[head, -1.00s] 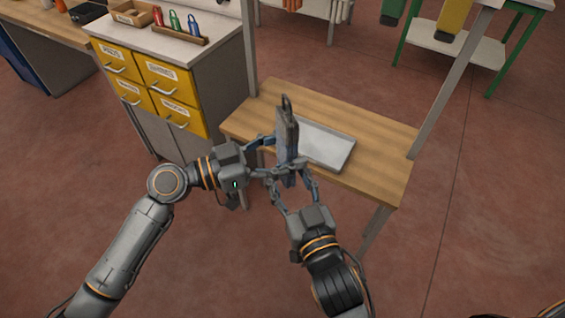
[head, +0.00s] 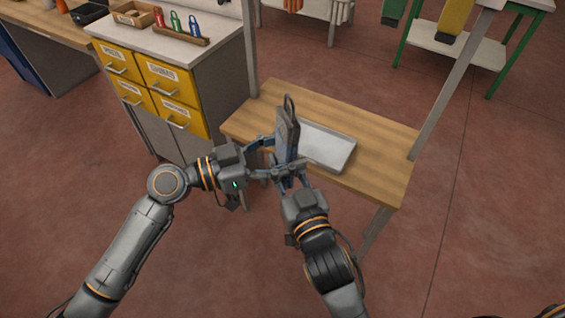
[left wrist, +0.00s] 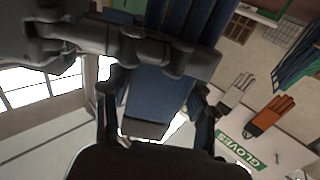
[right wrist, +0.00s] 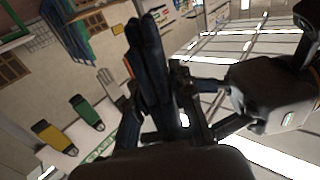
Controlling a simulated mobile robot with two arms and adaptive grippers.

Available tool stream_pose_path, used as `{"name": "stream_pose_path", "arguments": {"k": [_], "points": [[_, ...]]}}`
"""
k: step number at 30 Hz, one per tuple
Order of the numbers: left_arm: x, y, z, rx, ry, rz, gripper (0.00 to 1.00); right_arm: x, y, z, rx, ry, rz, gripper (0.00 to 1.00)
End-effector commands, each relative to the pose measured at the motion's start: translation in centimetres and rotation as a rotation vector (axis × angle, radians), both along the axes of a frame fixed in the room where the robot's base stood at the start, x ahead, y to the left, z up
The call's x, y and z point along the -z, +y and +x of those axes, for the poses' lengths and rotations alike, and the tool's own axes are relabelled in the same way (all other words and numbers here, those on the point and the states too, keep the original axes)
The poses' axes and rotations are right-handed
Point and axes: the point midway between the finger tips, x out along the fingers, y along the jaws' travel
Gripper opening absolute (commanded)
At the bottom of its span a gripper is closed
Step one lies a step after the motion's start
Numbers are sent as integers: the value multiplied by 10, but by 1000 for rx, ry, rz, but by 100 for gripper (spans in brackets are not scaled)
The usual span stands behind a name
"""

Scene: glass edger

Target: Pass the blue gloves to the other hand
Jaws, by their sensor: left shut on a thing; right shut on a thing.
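The blue gloves (head: 287,132) are a dark blue-grey bundle held upright in the air in front of the wooden table, with a loop at the top. My left gripper (head: 272,158) is shut on them from the left. My right gripper (head: 289,172) is shut on their lower part from below. In the right wrist view the gloves (right wrist: 147,60) rise between the fingers, and my left gripper comes in from the right.
A grey tray (head: 328,147) lies on the wooden table (head: 378,150) behind the gloves. A cabinet with yellow drawers (head: 170,78) stands at the left. Table posts rise on both sides. In the left wrist view, an orange glove (left wrist: 268,115) hangs near a GLOVES sign.

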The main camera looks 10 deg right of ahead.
Motion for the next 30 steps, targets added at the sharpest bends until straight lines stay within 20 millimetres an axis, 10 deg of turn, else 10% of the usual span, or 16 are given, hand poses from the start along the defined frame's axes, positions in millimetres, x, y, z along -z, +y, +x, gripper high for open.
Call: {"name": "stream_pose_path", "arguments": {"k": [5,17,30], "points": [[-1,-2,-1,3,-1,-3,84,-1,5,-2,-11,-2,5,0],[0,4,-1,0,0,-1,84,-1,4,-1,-8,-2,3,0],[2,85,-22,0,2,0,84,-1,3,-1,-7,-2,3,0]]}}
